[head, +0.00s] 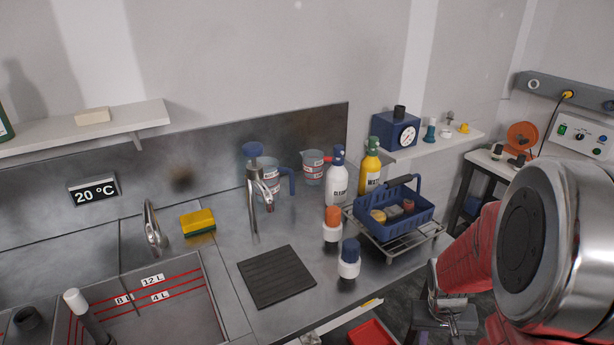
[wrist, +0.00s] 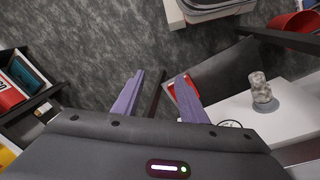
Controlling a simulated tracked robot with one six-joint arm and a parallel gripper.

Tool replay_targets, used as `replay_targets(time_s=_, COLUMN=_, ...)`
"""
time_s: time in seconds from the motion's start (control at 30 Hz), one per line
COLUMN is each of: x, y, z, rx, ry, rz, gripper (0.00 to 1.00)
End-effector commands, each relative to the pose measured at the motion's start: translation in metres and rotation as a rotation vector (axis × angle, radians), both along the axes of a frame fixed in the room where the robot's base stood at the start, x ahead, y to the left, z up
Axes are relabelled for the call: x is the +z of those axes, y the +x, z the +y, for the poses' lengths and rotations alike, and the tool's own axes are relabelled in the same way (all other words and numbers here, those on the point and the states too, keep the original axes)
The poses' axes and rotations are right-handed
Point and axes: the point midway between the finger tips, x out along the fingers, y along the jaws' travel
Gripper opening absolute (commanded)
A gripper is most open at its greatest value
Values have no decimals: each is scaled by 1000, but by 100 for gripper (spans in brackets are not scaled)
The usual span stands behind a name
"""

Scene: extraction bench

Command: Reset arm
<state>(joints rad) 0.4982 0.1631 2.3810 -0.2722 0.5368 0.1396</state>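My gripper (wrist: 160,76) shows in the wrist view as two purple fingers standing well apart, with nothing between them. It hangs over a dark grey floor (wrist: 90,50), and a dark bar shows behind the fingers. In the head view my red and silver arm fills the right side, reaching in front of the bench's right end. I cannot make out the gripper's fingers there.
In the head view, a blue basket (head: 408,212) sits on a wire rack (head: 412,243) at the bench's right. A white bottle (head: 337,180), a yellow bottle (head: 370,172) and a dark mat (head: 277,276) are nearby. The wrist view shows a white surface with a glass jar (wrist: 261,88).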

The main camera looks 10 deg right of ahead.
Motion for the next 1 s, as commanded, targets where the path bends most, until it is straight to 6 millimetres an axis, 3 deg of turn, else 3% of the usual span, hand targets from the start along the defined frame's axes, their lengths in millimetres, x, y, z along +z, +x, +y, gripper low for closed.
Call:
replay_targets(time_s=0.4, x=77, y=-14, z=67, rx=99, ry=37, rz=-23, gripper=39)
replay_targets(time_s=1.0, x=167, y=-33, z=157, rx=246, ry=77, rz=-204, gripper=39)
